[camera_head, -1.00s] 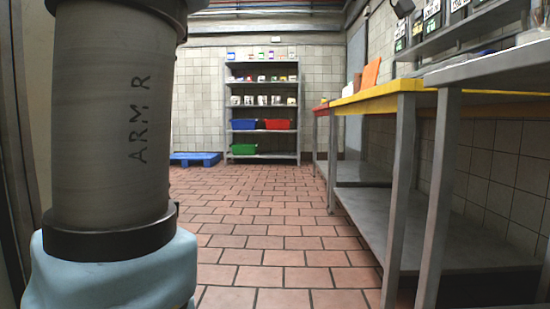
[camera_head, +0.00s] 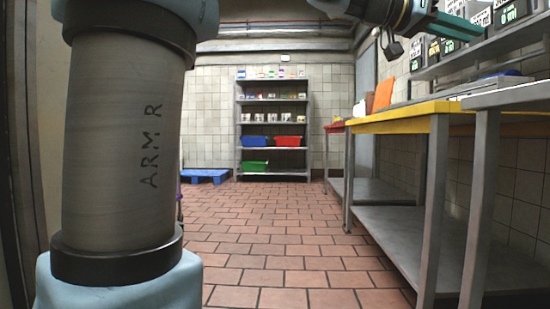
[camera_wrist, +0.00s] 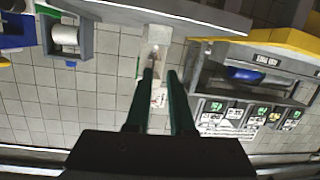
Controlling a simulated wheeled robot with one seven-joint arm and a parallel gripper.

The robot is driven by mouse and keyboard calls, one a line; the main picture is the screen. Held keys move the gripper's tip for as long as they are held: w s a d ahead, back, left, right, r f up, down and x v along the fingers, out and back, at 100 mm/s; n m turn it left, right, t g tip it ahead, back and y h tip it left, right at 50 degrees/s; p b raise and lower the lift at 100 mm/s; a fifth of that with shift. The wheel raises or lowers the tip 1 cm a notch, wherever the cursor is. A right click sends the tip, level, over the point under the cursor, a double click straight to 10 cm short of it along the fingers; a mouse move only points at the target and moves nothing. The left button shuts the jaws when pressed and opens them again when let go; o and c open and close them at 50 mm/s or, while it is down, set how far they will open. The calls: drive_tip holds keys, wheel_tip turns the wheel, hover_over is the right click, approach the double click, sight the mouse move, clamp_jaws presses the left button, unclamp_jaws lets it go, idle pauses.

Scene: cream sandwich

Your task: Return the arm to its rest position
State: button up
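My gripper (camera_head: 478,30) shows at the top right of the head view, raised in front of the upper shelf and pointing right. Its teal fingers also show in the wrist view (camera_wrist: 160,74), with a gap between the tips and nothing held. My upright arm link marked "ARM R" fills the left of the head view. The middle of my arm is out of frame above.
A steel table with a yellow edge (camera_head: 405,117) stands at right, with an orange board (camera_head: 383,93) on it. Labelled containers (camera_head: 513,12) stand on the upper shelf near my gripper. A rack (camera_head: 273,174) stands at the back. The tiled floor is open.

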drive_tip(key=w+a+f+n+t+y+p, duration=0.2)
drive_tip(key=w+a+f+n+y+p, duration=0.3)
drive_tip(key=a+f, duration=0.45)
drive_tip(key=w+a+f+n+t+y+p, duration=0.25)
drive_tip(key=w+a+f+n, duration=0.35)
drive_tip(key=f, duration=0.7)
drive_tip(key=s+a+f+n+g+y+p, duration=0.1)
drive_tip(key=s+a+f+n+y+p, duration=0.2)
drive_tip(key=a+f, duration=0.45)
drive_tip(key=s+a+f+g+y+p, duration=0.15)
drive_tip(key=s+a+f, duration=0.25)
drive_tip(key=a, duration=0.6)
drive_tip(key=s+a+f+n+g+y+p, duration=0.1)
drive_tip(key=s+a+f+n+y+p, duration=0.25)
drive_tip(key=a, duration=0.55)
wheel_tip(320, 180, up, 36)
drive_tip(key=m+p, duration=0.2)
drive_tip(key=p, duration=3.5)
drive_tip(key=shift+s+d, duration=0.15)
drive_tip(key=shift+d, duration=0.1)
